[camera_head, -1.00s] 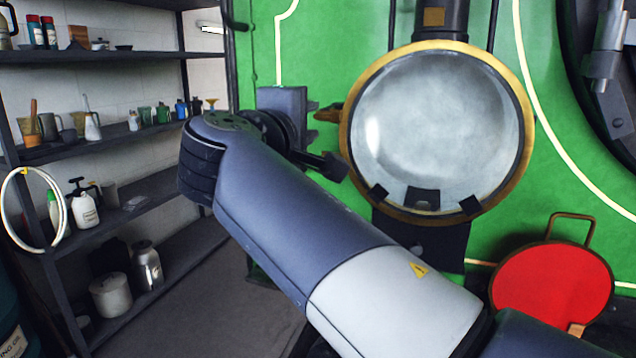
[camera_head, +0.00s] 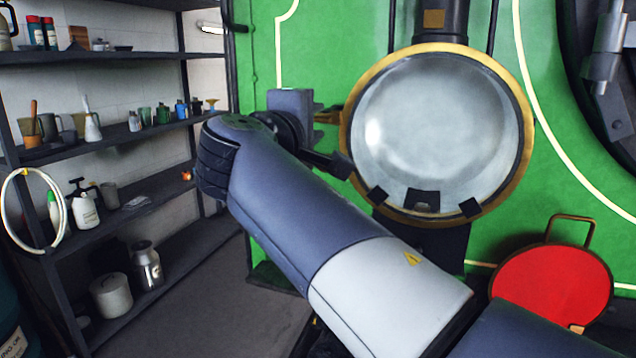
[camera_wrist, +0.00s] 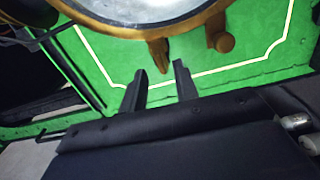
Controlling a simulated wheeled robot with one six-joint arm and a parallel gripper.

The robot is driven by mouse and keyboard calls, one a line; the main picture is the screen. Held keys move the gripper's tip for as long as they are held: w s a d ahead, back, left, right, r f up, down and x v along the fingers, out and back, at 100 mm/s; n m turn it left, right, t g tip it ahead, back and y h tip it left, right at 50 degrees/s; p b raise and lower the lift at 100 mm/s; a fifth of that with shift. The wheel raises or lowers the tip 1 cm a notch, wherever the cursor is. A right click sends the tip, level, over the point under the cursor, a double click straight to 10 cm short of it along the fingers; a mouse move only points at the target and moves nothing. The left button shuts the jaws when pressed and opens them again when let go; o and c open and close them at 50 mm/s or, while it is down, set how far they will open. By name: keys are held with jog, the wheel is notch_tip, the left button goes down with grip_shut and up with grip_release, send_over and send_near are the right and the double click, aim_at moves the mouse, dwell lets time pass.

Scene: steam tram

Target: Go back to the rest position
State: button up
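My gripper shows in the wrist view (camera_wrist: 160,68) with its two dark fingers apart and nothing between them. In that view it points toward the green front and the brass rim of the round lamp. In the head view my arm reaches across the middle, bent at the upper left. The gripper end there is dark and partly hidden behind the arm, just left of the lamp (camera_head: 440,130). I cannot tell from these views whether any finger touches the lamp or its brass fittings.
The green tram front (camera_head: 320,50) fills the background close behind my arm. A red round disc with a handle (camera_head: 550,285) stands at lower right. Shelves (camera_head: 110,140) with bottles, pots and cups stand at left, with a white hoop (camera_head: 8,225) on them. Floor is clear between.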

jog(key=shift+x, duration=1.05)
jog(key=shift+w+r+n+p, duration=0.2)
jog(key=shift+n+p, duration=0.1)
jog(key=shift+p, duration=0.35)
jog(key=shift+s+r+n+p, duration=0.1)
jog(key=shift+s+n+p, duration=0.15)
jog(key=shift+n+p, duration=0.6)
jog(key=n+p, duration=0.2)
jog(key=p, duration=0.1)
jog(key=shift+n, duration=0.35)
jog(key=n+p, duration=0.4)
jog(key=p, duration=0.2)
jog(key=shift+w, duration=0.1)
jog(key=shift+n+p, duration=0.4)
jog(key=shift+p, duration=0.05)
jog(key=b+v, duration=0.3)
jog(key=v, duration=0.7)
jog(key=shift+f, duration=0.2)
